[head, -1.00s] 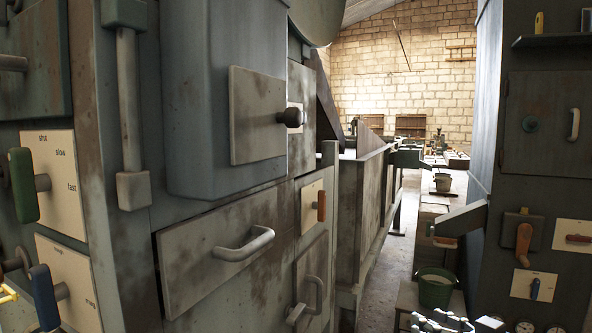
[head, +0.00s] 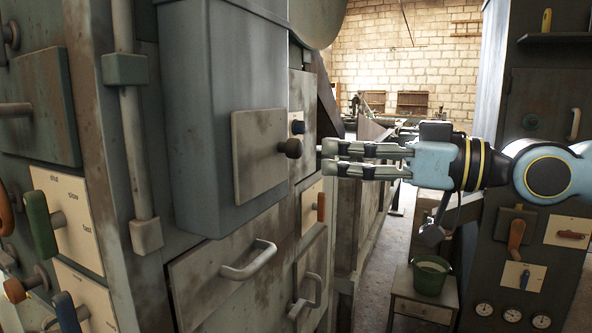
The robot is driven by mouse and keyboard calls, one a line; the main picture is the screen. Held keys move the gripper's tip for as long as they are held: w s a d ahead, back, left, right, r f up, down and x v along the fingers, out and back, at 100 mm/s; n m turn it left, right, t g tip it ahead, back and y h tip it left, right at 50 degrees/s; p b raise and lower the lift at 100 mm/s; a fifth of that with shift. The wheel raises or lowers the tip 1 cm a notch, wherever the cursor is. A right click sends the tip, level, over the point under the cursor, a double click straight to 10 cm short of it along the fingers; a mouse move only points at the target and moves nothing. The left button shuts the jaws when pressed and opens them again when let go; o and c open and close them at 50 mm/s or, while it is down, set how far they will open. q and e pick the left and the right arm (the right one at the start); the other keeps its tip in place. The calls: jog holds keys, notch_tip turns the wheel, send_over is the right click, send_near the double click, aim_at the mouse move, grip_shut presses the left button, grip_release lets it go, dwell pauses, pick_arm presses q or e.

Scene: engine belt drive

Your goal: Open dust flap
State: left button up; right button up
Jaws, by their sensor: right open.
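The dust flap appears to be the square metal plate (head: 259,158) on the front of the blue-grey box (head: 222,75). It lies close to the box face. A dark round knob (head: 291,148) sticks out from its right side. My right gripper (head: 328,158) comes in from the right, just right of the knob. Its fingers point left and are apart, with nothing between them. I cannot tell from this view whether it touches the knob. My left gripper is not in view.
Below is a drawer front with a pale handle (head: 250,262). An orange-handled lever (head: 321,207) sits just below my right gripper. Levers (head: 40,224) crowd the left panel. A green bucket (head: 431,276) stands on a small cabinet at right. The aisle floor is open.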

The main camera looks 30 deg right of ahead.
aim_at(301, 149)
jog(key=b+x, duration=0.2)
jog(key=b, duration=0.1)
jog(key=shift+w+a, duration=0.1)
jog(key=shift+w, duration=0.1)
jog(key=shift+w+a+r, duration=0.1)
jog(key=shift+w+a, duration=0.05)
jog(key=shift+w, duration=0.15)
jog(key=shift+x, duration=0.75)
jog(key=shift+p+x, duration=0.3)
jog(key=shift+x, duration=1.2)
jog(key=shift+a, duration=0.1)
jog(key=shift+c, duration=0.3)
grip_shut()
